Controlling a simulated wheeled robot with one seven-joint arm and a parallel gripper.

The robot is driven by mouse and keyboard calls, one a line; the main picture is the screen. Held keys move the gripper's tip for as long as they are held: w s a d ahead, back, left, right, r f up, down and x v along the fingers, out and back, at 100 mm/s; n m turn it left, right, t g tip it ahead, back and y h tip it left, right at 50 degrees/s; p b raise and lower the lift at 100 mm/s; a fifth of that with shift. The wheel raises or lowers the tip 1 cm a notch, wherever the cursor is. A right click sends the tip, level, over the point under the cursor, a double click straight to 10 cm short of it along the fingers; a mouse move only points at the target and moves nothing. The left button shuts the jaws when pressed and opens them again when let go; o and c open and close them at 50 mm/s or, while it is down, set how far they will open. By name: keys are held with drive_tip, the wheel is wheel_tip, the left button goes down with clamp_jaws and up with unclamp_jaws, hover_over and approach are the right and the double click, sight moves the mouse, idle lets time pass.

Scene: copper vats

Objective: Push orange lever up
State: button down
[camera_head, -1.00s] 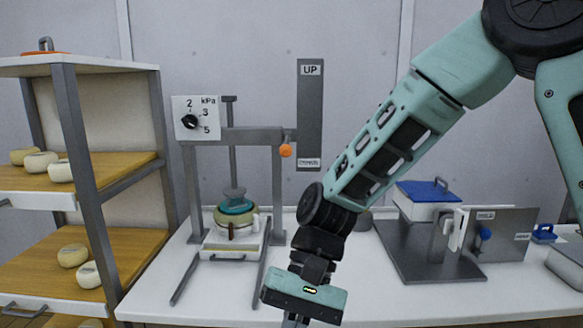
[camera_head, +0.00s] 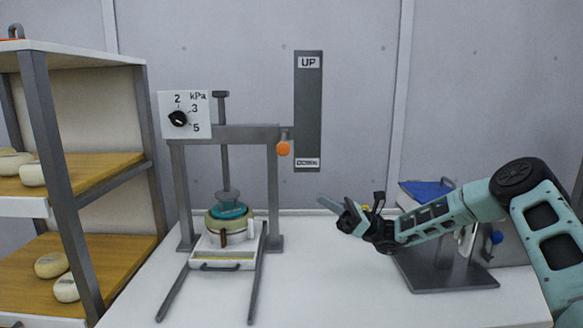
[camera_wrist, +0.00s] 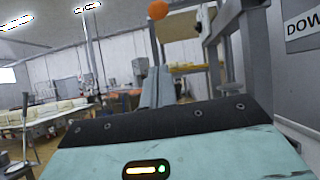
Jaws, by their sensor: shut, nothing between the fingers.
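The orange lever (camera_head: 283,149) has a round orange knob at the right end of the press frame's top bar. It sits near the lower end of a grey vertical plate (camera_head: 308,115) marked UP at the top and DOWN at the bottom. In the wrist view the orange knob (camera_wrist: 157,10) shows at the top, beyond my fingers. My gripper (camera_head: 325,203) is shut and empty, below and to the right of the lever, apart from it. In the wrist view my gripper's fingers (camera_wrist: 156,85) point forward, below the knob.
The press frame (camera_head: 275,200) stands on the white table (camera_head: 340,290) with a cheese mould (camera_head: 228,225) under its plunger. A dial panel (camera_head: 185,115) is at its upper left. A shelf of cheeses (camera_head: 95,170) is left. A grey stand (camera_head: 440,272) sits behind my arm.

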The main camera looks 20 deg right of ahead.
drive_tip(key=shift+w+d+m, duration=0.25)
drive_tip(key=shift+d+m, duration=0.05)
drive_tip(key=shift+d, duration=0.25)
drive_tip(key=p, duration=0.3)
approach(284, 143)
drive_tip(key=w+a+f, duration=0.2)
drive_tip(key=a+f, duration=0.2)
drive_tip(key=shift+w+a+r+p, duration=0.1)
drive_tip(key=shift+a+r+p, duration=0.2)
drive_tip(key=shift+r, duration=0.3)
drive_tip(key=shift+a+r+p, duration=0.2)
drive_tip(key=shift+r+p, duration=0.1)
drive_tip(key=shift+r, duration=0.3)
drive_tip(key=shift+w+a+r+p, duration=0.1)
drive_tip(key=shift+a+r+p, duration=0.2)
drive_tip(key=shift+r, duration=0.3)
